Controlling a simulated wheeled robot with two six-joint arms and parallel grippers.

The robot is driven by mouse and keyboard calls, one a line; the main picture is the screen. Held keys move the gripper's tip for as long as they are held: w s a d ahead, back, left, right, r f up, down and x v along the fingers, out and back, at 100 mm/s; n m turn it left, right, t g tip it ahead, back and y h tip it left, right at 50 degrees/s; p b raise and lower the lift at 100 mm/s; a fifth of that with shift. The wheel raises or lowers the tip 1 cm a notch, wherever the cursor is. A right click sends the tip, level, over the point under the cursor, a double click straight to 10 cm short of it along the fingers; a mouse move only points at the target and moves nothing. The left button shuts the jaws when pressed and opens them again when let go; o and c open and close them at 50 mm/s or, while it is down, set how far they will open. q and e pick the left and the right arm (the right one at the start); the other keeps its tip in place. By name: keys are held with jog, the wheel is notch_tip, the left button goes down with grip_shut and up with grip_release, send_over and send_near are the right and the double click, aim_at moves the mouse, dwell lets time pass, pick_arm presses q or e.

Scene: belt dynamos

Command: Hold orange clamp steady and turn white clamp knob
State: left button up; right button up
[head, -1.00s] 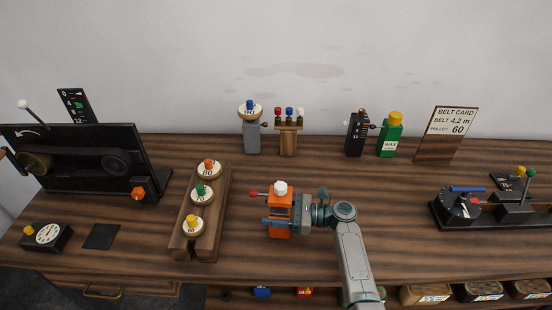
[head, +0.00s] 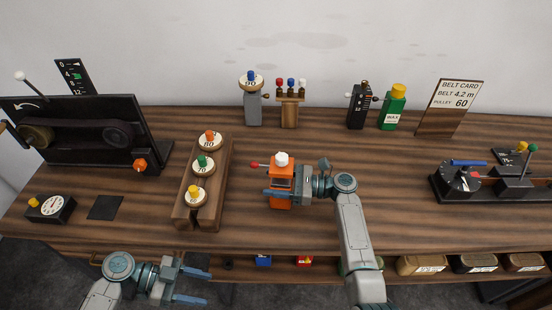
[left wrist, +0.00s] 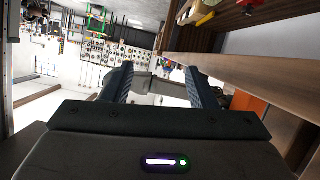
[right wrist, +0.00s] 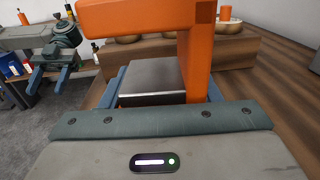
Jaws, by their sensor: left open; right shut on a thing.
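The orange clamp (head: 281,172) stands upright on the bench in the middle of the head view. A white knob (head: 282,159) sits on its top, and a red-tipped lever (head: 255,165) sticks out to its left. My right gripper (head: 278,193) is shut on the orange clamp from the right side. The right wrist view shows the clamp's orange frame (right wrist: 197,60) between the fingers. My left gripper (head: 194,284) is open and empty, in front of the bench edge at lower left, apart from the clamp. The left wrist view shows its spread fingers (left wrist: 160,85).
A wooden rack (head: 214,185) with several labelled pulleys stands left of the clamp. A black belt machine (head: 85,135) is further left, with a dial gauge (head: 51,208). A black device (head: 461,183) is at right. Bench top (head: 330,225) in front of the clamp is clear.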

pick_arm(q)
jog(key=w+d+r+m+t+h, duration=0.1)
jog(key=w+d+r, duration=0.25)
jog(key=r, duration=0.25)
jog(key=n+t+h, duration=0.2)
jog(key=n+t, duration=0.2)
jog(key=t, duration=0.3)
send_near(282, 160)
jog(key=x, duration=0.6)
jog(key=w+x, duration=0.1)
jog(key=x, duration=0.1)
jog(key=shift+w+d+f, duration=0.15)
jog(key=shift+f, duration=0.15)
